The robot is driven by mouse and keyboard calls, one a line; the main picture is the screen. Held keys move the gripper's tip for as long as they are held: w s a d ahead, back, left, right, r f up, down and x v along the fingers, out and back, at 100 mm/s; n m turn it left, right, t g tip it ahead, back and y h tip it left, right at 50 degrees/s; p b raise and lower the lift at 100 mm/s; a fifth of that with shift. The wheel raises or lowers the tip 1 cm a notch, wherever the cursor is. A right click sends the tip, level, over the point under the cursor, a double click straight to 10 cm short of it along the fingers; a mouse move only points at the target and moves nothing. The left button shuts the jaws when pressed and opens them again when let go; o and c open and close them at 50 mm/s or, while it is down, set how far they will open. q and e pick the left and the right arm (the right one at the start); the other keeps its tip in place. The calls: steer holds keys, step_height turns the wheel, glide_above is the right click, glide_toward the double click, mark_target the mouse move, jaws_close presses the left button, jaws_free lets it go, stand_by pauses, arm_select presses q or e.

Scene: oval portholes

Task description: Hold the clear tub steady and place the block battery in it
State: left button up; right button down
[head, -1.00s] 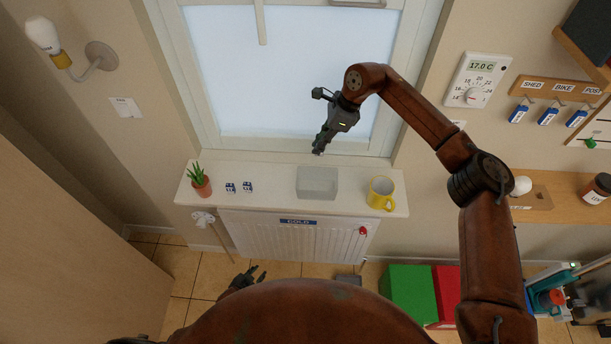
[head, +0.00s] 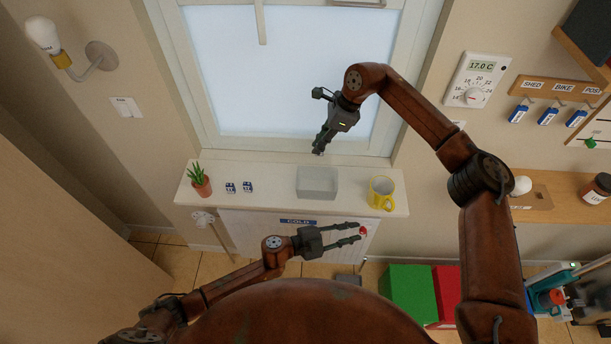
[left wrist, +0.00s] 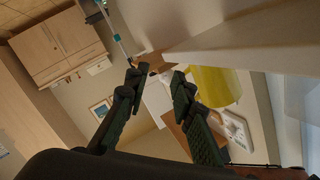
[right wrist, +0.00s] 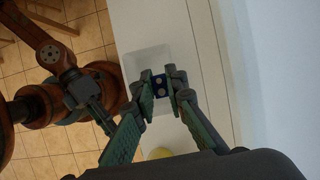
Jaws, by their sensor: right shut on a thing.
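The clear tub (head: 317,192) stands on the white windowsill, between the small blue-and-white blocks and the yellow mug. It also shows in the right wrist view (right wrist: 147,58). My right gripper (head: 318,150) is above the tub's back edge, pointing down. It is shut on the block battery (right wrist: 158,86), a dark blue block with two round grey terminals. In the head view the battery is too small to make out. My left gripper (head: 358,232) is open and empty, in front of the sill and below the tub, pointing right. Its spread fingers show in the left wrist view (left wrist: 157,75).
A yellow mug (head: 382,190) stands on the sill right of the tub. Two blue-and-white blocks (head: 247,187) and a potted plant (head: 200,183) stand to the left. Below the sill is a radiator (head: 255,225) with a red knob (head: 363,232) near my left fingertips. The window is behind.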

arm_select(q)
steer(key=s+d+r+m+g, duration=0.3)
steer(key=r+m, duration=0.1)
step_height(320, 180, up, 12)
steer(key=f+m+g+y, duration=0.1)
steer(key=m+g+y, duration=0.1)
steer(key=m+y, duration=1.95)
glide_above(306, 199)
steer(key=m+h, duration=0.6)
steer(key=m, duration=0.1)
steer(key=shift+n, duration=0.25)
step_height(306, 199, down, 10)
steer(key=shift+f, duration=0.2)
steer(key=shift+c, duration=0.3)
jaws_close()
